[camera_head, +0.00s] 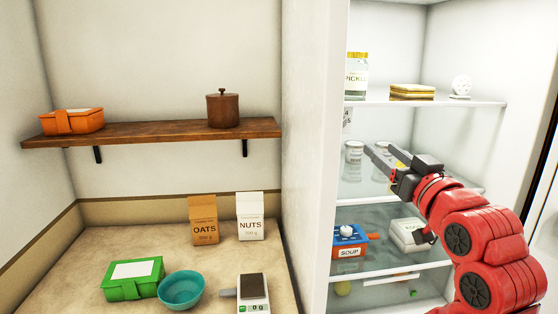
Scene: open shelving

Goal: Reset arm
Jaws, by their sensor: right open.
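My right gripper (385,163) is at the end of a red arm that comes in from the lower right. It is open, and I see nothing held between its fingers. It reaches in front of the middle shelf of the white open shelving (420,103). A jar (354,153) stands on that shelf just left of the gripper. Another jar and a yellow item behind the gripper are partly hidden by it. I cannot tell whether the gripper touches them. My left gripper is not in view.
A blue and orange soup container (348,242) and a white box (407,233) sit one shelf lower. A pickle jar (357,78) stands above. Left are a wooden shelf (160,132), oats bag (203,222), nuts bag (250,218), green box (134,279), teal bowl (181,290) and scale (253,292).

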